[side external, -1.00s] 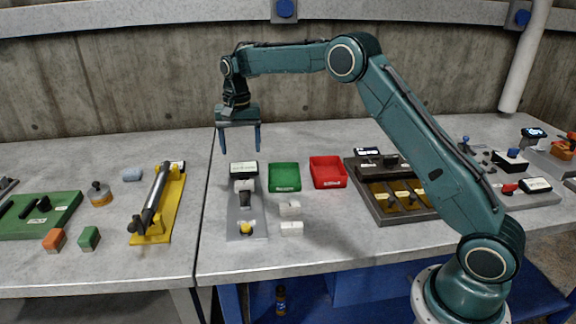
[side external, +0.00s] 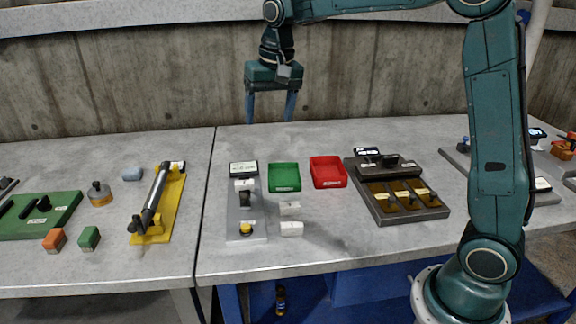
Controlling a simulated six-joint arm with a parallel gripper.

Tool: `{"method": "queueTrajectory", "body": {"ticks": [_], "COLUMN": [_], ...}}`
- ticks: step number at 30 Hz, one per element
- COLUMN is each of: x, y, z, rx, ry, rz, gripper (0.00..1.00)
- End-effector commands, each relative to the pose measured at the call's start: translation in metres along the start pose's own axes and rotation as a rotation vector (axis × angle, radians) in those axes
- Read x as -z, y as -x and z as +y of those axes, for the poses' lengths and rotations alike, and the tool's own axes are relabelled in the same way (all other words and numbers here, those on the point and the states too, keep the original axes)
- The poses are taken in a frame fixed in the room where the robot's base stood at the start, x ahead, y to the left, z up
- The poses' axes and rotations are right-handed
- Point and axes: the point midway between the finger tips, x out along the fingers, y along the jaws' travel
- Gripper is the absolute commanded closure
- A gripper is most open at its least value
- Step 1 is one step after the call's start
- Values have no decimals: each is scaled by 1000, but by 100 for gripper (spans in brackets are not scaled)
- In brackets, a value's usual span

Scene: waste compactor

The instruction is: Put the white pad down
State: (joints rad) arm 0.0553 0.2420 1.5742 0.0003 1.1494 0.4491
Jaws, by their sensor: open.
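Two small white blocks lie on the grey bench, one (side external: 290,208) in front of the green tray and the other (side external: 292,229) nearer the bench's front edge. I cannot tell which of them is the white pad. My gripper (side external: 270,120) is open and empty, pointing down with its two blue fingers apart. It hangs high above the back part of the bench, well away from both white blocks. Nothing is between its fingers.
A green tray (side external: 285,163) and a red tray (side external: 342,185) stand beside a grey control panel (side external: 236,222) with a yellow button. A dark box with compartments (side external: 412,216) is to the right. A yellow fixture (side external: 172,208) holds a dark cylinder at left.

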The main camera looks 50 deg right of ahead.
Motion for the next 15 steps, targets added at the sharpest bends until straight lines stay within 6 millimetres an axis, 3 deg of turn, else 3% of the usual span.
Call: {"method": "queueTrajectory", "body": {"ticks": [6, 15], "x": [-47, -114], "y": [32, 56], "z": [18, 46], "rx": [26, 54], "ry": [91, 216], "rz": [55, 129], "gripper": [29, 29]}}
